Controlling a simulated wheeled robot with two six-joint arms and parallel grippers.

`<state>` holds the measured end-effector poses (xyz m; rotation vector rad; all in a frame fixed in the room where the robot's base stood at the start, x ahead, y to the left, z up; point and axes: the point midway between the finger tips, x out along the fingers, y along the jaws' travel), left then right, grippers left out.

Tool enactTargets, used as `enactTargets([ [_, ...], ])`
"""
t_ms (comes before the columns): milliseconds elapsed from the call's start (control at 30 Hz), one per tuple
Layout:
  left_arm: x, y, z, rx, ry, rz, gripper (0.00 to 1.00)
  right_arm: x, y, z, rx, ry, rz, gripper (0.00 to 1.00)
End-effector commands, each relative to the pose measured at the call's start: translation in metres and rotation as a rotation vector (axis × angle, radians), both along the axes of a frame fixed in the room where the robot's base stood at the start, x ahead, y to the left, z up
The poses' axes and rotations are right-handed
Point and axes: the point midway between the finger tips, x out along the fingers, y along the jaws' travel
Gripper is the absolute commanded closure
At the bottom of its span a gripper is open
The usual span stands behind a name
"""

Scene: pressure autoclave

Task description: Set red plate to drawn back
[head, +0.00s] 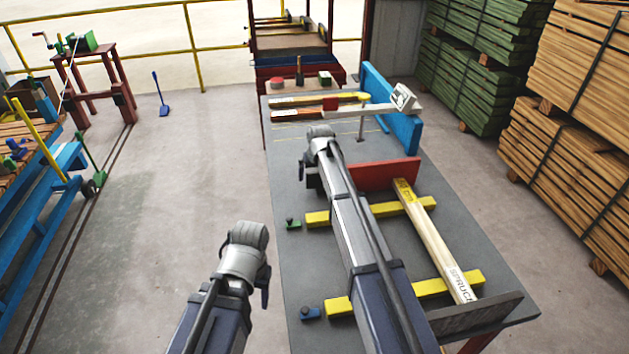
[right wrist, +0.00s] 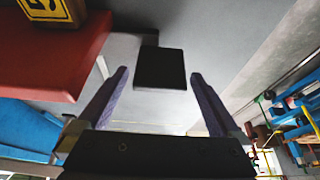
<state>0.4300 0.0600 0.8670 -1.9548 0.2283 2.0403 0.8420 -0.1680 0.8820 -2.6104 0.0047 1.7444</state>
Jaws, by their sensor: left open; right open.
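The red plate (head: 385,175) stands upright across the grey table, just beyond the far end of a pale board marked SPRUCE (head: 440,245). It also shows large at the upper left of the right wrist view (right wrist: 50,50). My right gripper (head: 313,184) points down at the plate's left end; my own arm hides part of it. In the right wrist view its fingers (right wrist: 160,74) are open, with a dark square block (right wrist: 160,68) showing between them; I cannot tell whether they touch it. My left gripper (head: 265,290) is open, left of the table's edge.
Two yellow bars (head: 318,218) (head: 338,307) carry the board. A green knob (head: 292,224) and a blue knob (head: 310,314) sit at the table's left edge. A blue fence (head: 403,125) stands beyond the plate.

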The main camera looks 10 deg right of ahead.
Motion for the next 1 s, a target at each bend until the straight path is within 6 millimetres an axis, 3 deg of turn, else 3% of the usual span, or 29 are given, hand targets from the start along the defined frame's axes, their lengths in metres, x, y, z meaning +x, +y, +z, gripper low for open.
enactTargets([
  [267,0.0,0.0,-0.0006,0.0,0.0,0.0,0.43,0.0005,-0.0001,-0.0006,0.0,0.0,0.0,0.01],
  [1000,0.0,0.0,-0.0007,0.0,0.0,0.0,0.43,0.0004,-0.0001,-0.0007,0.0,0.0,0.0,0.84],
])
